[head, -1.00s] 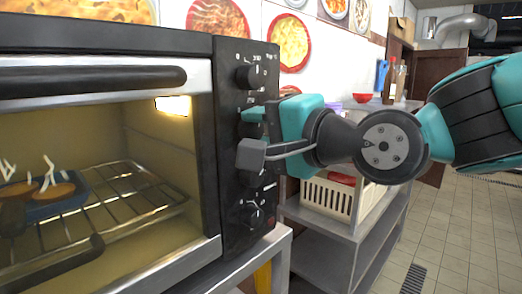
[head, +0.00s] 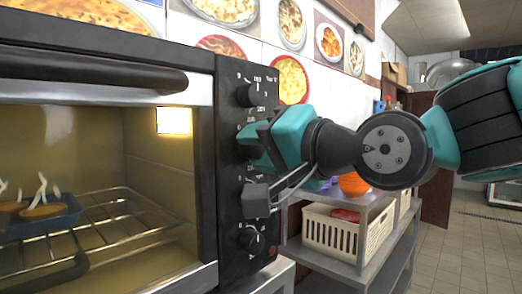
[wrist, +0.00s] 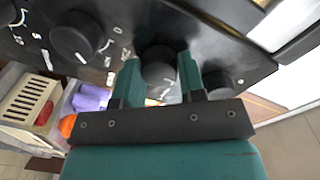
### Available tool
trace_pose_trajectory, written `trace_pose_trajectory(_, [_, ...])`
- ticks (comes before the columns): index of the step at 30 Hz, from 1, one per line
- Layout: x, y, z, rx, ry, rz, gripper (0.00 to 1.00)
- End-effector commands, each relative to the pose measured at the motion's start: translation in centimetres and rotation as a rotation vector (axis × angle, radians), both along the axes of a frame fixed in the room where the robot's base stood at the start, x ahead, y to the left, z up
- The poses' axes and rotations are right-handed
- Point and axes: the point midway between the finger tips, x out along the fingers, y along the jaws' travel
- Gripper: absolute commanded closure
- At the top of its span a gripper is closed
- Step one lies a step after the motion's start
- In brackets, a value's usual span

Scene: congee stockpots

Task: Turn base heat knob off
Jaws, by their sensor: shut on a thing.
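The toaster oven's black control panel (head: 232,215) carries a column of dark round knobs. My gripper (head: 246,142) is at the second knob from the top, with its teal fingers at the panel. In the wrist view, my gripper (wrist: 159,64) has one finger on each side of that knob (wrist: 158,66) and is shut on it. The knob's pointer and marks are mostly hidden. The top knob (head: 250,95) and bottom knob (head: 250,240) are clear of the gripper. Small labels are too blurred to tell which knob is base heat.
The oven's glass door is closed, with a lit lamp (head: 174,121), a wire rack and a blue dish (head: 45,214) of steaming food inside. A shelf with a cream basket (head: 335,236) and an orange bowl (head: 353,184) stands right of the oven. Tiled floor is open at right.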

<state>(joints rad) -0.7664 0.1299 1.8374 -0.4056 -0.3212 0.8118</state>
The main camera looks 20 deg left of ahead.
Motion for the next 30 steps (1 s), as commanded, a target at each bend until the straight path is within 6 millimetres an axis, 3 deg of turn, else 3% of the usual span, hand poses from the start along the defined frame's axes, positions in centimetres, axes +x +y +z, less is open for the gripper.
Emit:
trace_pose_trajectory(7, [-0.1, 0.0, -0.2, -0.004, 0.003, 0.002, 0.87])
trace_pose_trajectory(8, [-0.1, 0.0, -0.2, -0.004, 0.003, 0.002, 0.56])
trace_pose_trajectory(10, [-0.1, 0.0, -0.2, -0.004, 0.003, 0.003, 0.4])
trace_pose_trajectory(11, [-0.1, 0.0, -0.2, -0.003, 0.003, 0.002, 0.38])
trace_pose_trajectory(24, [0.0, -0.2, -0.1, 0.0, 0.001, -0.001, 0.38])
trace_pose_trajectory(30, [-1.0, -2.4, -0.1, 0.001, 0.0, -0.003, 0.38])
